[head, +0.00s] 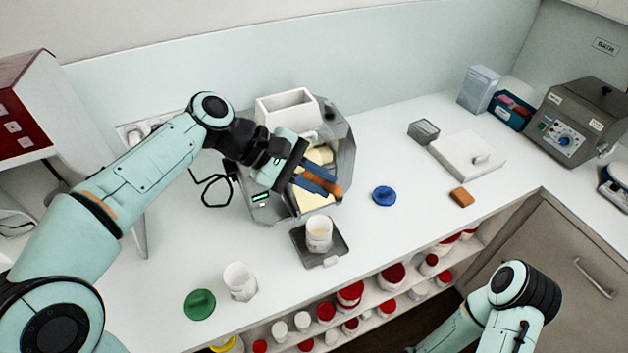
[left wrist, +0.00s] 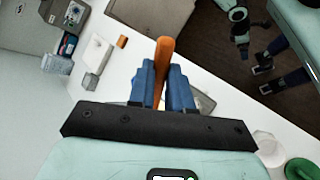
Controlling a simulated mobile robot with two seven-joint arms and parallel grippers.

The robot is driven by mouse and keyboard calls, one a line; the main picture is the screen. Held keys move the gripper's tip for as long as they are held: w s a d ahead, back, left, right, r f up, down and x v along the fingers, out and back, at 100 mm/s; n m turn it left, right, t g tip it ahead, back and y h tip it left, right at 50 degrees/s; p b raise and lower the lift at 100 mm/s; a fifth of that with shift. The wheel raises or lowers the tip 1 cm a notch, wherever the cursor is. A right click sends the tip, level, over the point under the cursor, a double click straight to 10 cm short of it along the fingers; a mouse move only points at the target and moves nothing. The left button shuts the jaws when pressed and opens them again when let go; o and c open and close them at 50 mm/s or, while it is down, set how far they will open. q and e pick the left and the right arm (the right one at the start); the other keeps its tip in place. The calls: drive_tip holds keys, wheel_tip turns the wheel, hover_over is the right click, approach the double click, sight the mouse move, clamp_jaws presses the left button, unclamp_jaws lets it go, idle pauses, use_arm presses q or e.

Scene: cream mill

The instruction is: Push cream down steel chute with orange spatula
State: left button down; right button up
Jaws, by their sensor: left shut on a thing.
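My left gripper (head: 318,182) has its blue fingers shut on the orange spatula (head: 331,188), over the front of the mill. The spatula also shows between the fingers in the left wrist view (left wrist: 164,52). Pale cream (head: 319,155) shows behind the fingers, and more lies on the steel chute (head: 306,203) below them. The fingers hide part of the chute, and I cannot tell whether the spatula touches the cream. A white jar (head: 319,236) stands below the chute on a dark scale (head: 336,252). My right gripper (left wrist: 283,72) is open and empty in the left wrist view.
The mill's white hopper (head: 286,104) stands behind my left wrist. A second white jar (head: 240,281) and a green lid (head: 199,304) sit front left. A blue lid (head: 384,196) lies right of the mill, with an orange block (head: 461,197) further right. Free counter lies between.

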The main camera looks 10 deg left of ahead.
drive_tip(key=shift+s+a, duration=0.1)
drive_tip(key=shift+a, duration=0.05)
use_arm(q)
drive_tip(key=shift+w+a+f+b, duration=0.15)
drive_tip(key=shift+w+f+b, duration=0.15)
drive_tip(key=shift+f, duration=0.4)
drive_tip(key=shift+w+a+f+b, duration=0.2)
drive_tip(key=shift+w+f+b, duration=0.05)
drive_tip(key=shift+f, duration=0.4)
drive_tip(key=shift+w+a+f+b, duration=0.15)
drive_tip(key=shift+w+f+b, duration=0.1)
drive_tip(key=shift+f, duration=0.45)
drive_tip(key=shift+w+a+f+b, duration=0.2)
drive_tip(key=shift+f+b, duration=0.05)
drive_tip(key=shift+f, duration=0.4)
use_arm(e)
drive_tip(key=shift+g, duration=0.3)
drive_tip(key=shift+s+f, duration=1.4)
drive_tip(key=shift+s, duration=0.15)
use_arm(q)
drive_tip(key=shift+w+a+f, duration=0.2)
drive_tip(key=shift+w+f, duration=0.05)
drive_tip(key=shift+f, duration=0.45)
use_arm(e)
drive_tip(key=shift+s+f, duration=0.15)
drive_tip(key=shift+f, duration=0.05)
